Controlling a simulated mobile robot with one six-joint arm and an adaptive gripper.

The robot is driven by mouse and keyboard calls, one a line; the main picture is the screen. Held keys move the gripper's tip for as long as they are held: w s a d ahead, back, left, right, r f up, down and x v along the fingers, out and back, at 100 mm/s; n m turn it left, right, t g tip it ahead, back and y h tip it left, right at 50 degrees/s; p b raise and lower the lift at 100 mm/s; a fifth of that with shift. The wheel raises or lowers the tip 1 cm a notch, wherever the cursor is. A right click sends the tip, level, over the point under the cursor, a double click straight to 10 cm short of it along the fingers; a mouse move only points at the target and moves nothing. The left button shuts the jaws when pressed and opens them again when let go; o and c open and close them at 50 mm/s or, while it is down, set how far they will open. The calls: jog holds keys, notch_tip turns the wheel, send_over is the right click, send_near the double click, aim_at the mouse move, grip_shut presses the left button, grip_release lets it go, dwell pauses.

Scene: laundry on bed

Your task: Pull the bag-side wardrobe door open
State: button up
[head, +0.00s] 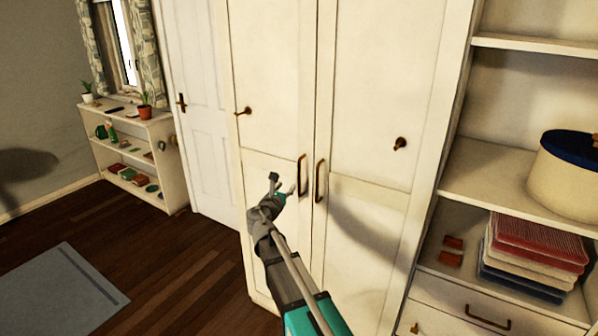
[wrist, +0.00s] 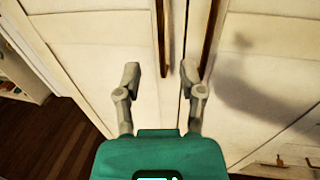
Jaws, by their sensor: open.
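The white wardrobe has a left door (head: 275,70) and a right door (head: 385,70), both looking shut. The left door's dark vertical handle (head: 302,176) and the right door's handle (head: 320,181) stand close together at the middle seam. No bag is in view, so I cannot tell which door is bag-side. My gripper (head: 282,184) is open and empty, just left of the left handle in the head view. In the wrist view the left handle (wrist: 162,35) appears between the fingertips. The right handle (wrist: 211,38) is just beyond the right fingertip. Contact is not clear.
Dark knobs or hooks (head: 400,143) stick out of the doors. Open shelves with folded cloths (head: 535,245) and a round box (head: 565,170) stand right. A white room door (head: 200,110) and low shelf (head: 180,185) are left. The wooden floor (head: 190,260) is clear beside a blue-grey mat (head: 55,295).

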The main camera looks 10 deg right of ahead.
aim_at(299, 171)
jog(key=x, duration=1.3)
jog(key=shift+s, duration=0.1)
jog(key=shift+c, duration=0.3)
grip_shut()
